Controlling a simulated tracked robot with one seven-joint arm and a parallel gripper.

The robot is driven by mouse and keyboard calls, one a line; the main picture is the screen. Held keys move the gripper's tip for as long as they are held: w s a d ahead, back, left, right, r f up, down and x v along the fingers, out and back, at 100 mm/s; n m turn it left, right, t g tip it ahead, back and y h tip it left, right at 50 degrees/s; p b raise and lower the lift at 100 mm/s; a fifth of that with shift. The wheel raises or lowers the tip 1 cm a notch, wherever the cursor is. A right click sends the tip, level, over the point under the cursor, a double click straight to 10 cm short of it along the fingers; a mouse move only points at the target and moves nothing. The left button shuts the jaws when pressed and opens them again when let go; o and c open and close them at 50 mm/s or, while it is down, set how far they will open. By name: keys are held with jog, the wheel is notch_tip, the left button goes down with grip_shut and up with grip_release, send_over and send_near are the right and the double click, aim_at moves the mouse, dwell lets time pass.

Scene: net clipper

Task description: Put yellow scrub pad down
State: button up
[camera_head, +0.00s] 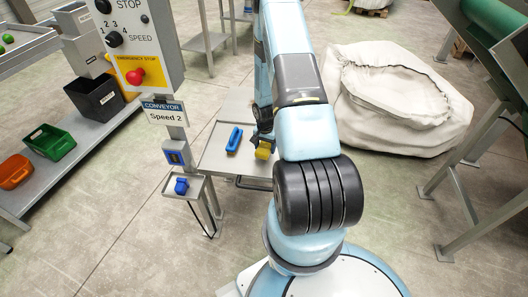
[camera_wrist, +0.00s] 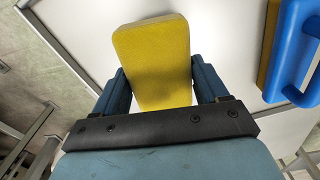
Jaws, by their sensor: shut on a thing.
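The yellow scrub pad (camera_wrist: 153,62) is between the two blue fingers of my gripper (camera_wrist: 156,88) in the wrist view, and the gripper is shut on it. In the head view the pad (camera_head: 263,152) shows small at the right part of a grey tray table (camera_head: 215,160), with my gripper (camera_head: 263,143) just above it. The wrist view shows the pale tray surface behind the pad. I cannot tell whether the pad touches the tray.
A blue-handled brush (camera_head: 234,139) lies on the tray left of the pad. A control post with a red emergency button (camera_head: 135,76) stands left of the tray. A small shelf holds a blue item (camera_head: 181,186). A white sack (camera_head: 395,100) stands on the floor at right.

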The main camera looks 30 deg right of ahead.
aim_at(265, 151)
jog(key=shift+w+d+f, duration=0.1)
jog(key=shift+w+f, duration=0.15)
jog(key=shift+f, duration=1.65)
jog(key=o, duration=0.9)
